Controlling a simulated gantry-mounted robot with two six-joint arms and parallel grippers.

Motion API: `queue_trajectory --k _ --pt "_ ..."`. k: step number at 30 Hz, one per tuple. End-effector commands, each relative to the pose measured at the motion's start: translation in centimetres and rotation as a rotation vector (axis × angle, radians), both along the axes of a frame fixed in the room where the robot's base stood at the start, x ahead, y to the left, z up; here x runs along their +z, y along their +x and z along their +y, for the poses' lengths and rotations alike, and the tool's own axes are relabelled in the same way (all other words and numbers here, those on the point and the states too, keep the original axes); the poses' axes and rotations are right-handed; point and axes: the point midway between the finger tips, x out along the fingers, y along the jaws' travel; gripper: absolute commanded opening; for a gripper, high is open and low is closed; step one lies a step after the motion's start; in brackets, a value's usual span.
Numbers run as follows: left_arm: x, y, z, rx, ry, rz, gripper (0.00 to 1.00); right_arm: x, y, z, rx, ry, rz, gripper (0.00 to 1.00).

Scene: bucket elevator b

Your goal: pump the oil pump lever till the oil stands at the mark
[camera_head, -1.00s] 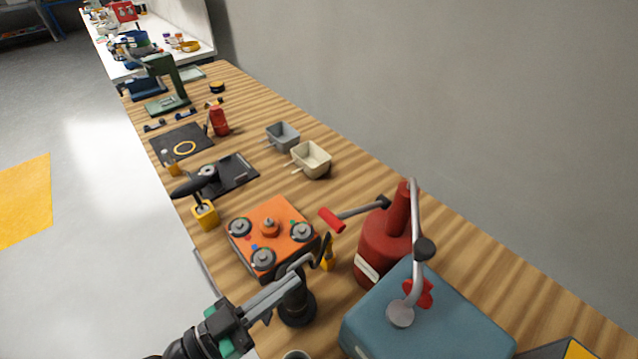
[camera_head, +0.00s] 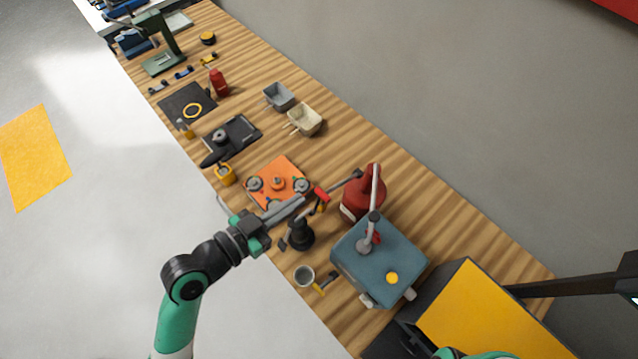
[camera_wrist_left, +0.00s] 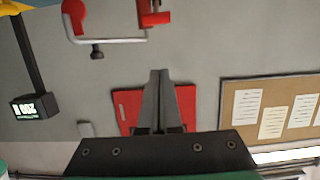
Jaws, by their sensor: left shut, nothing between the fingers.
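The oil pump is a red can (camera_head: 352,208) with a dark pivot and a lever ending in a red handle (camera_head: 321,195). The handle sticks out toward the left. A grey spout pipe (camera_head: 375,190) runs from the can over a blue-grey box (camera_head: 378,260). No oil level or mark can be made out. My left gripper (camera_head: 302,199) is shut and empty, its tips close to the handle's left; contact cannot be told. The left wrist view shows its closed fingers (camera_wrist_left: 158,100) pointing toward the wall, with no handle between them. My right gripper is out of view.
A black stand (camera_head: 300,234) is below my left gripper, a grey cup (camera_head: 304,276) nearer. An orange plate (camera_head: 278,182) with knobs lies behind. A yellow-topped machine (camera_head: 480,315) stands at right. Open bench lies behind the red can.

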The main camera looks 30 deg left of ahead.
Motion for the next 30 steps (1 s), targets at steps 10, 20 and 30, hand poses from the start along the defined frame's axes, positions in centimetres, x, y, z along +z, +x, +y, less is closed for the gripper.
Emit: queue_trajectory --k 10,20,30 --pt "-0.6 1.0 -0.3 -0.002 0.0 -0.002 0.0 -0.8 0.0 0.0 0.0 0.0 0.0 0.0" --pt "-1.9 7.0 -2.3 -0.003 0.0 -0.001 0.0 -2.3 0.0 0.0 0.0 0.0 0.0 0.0" --pt "-5.4 7.5 -2.4 0.001 0.0 0.003 0.0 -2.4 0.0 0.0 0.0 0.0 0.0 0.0"
